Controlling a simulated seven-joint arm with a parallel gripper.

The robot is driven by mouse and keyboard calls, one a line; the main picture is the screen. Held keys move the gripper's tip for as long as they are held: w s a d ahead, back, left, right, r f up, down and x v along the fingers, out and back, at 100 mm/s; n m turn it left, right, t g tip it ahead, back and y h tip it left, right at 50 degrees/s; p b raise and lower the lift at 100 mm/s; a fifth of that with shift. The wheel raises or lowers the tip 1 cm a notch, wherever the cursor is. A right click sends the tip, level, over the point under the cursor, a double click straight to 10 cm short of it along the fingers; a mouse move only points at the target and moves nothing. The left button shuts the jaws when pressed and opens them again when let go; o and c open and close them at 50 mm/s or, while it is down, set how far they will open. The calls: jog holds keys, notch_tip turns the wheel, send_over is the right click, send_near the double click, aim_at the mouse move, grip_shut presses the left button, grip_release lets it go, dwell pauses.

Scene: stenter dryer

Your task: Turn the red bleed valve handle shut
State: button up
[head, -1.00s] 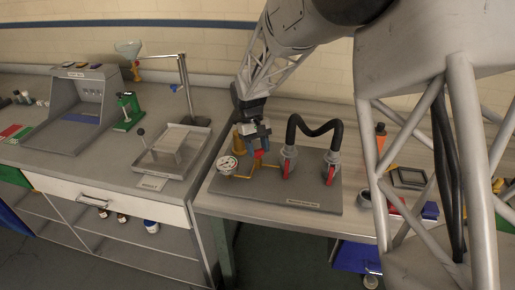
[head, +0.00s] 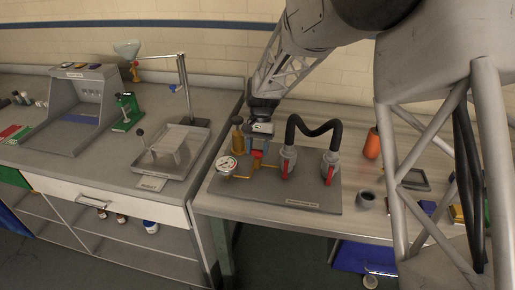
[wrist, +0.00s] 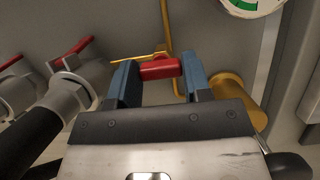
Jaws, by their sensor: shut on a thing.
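The red bleed valve handle (wrist: 160,69) lies between the two blue fingers of my gripper (wrist: 158,75) in the wrist view, and the fingers are shut on its ends. The head view shows my gripper (head: 260,142) above the panel, with a bit of the red handle (head: 258,154) below it. The handle sits by thin yellow piping (head: 240,177), near a brass cylinder (head: 237,140). My gripper hides much of the valve in the head view, so I cannot tell the valve's exact position.
A pressure gauge (head: 225,164) stands left of the handle. Two grey fittings with red levers (head: 286,170) (head: 329,173), joined by a black hose (head: 313,128), stand close on the right. An orange bottle (head: 372,143) and a grey cup (head: 366,199) are farther right.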

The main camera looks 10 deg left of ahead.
dwell(0.3)
jog(key=o, duration=0.9)
jog(key=v, duration=0.8)
